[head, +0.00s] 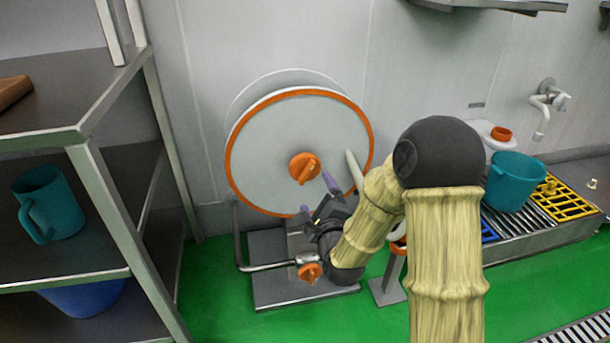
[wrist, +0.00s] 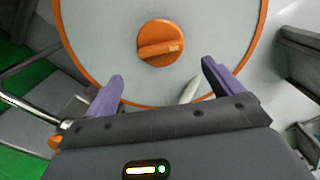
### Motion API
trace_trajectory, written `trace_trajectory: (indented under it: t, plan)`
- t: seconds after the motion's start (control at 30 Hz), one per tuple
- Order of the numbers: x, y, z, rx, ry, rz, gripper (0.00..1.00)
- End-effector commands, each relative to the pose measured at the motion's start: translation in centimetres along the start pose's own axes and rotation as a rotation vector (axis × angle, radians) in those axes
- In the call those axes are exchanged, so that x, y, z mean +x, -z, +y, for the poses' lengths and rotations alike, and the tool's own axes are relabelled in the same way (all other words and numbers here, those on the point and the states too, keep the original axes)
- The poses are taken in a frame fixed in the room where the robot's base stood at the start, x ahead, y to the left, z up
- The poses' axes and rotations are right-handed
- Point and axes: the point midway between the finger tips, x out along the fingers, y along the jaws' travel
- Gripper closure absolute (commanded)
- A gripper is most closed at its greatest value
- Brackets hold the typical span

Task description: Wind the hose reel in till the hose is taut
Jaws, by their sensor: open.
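The hose reel (head: 265,140) is a large grey disc with an orange rim, upright against the wall. An orange knob (head: 304,168) sits at its centre and also shows in the wrist view (wrist: 160,43). A pale handle-like bar (head: 354,170) stands out at the reel's lower right. In the wrist view the bar (wrist: 190,90) appears between my fingers, closer to the right one. My gripper (head: 319,197) is open in front of the reel's lower part, its purple fingers pointing at the disc. I see nothing held. I cannot make out the hose for certain.
A bent metal pipe (head: 240,240) with an orange valve knob (head: 310,272) runs low at the reel's left. A shelf rack (head: 105,180) with a teal mug (head: 48,203) stands left. A teal pitcher (head: 513,182) sits on the drain counter at right. Green floor lies below.

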Motion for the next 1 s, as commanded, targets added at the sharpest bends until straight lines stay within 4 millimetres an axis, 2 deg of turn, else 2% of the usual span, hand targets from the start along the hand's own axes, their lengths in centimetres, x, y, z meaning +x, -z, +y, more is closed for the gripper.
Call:
trace_trajectory:
  t: [0.2,0.63,0.8,1.0]
  plan:
    - [3.7,0.0,0.1,0.0,0.003,-0.002,0.09]
    - [10.3,0.1,0.2,0.0,0.002,-0.001,0.09]
    - [11.8,0.0,0.0,0.0,0.001,-0.001,0.09]
    - [12.1,-0.1,-0.1,0.0,0.0,0.0,0.09]
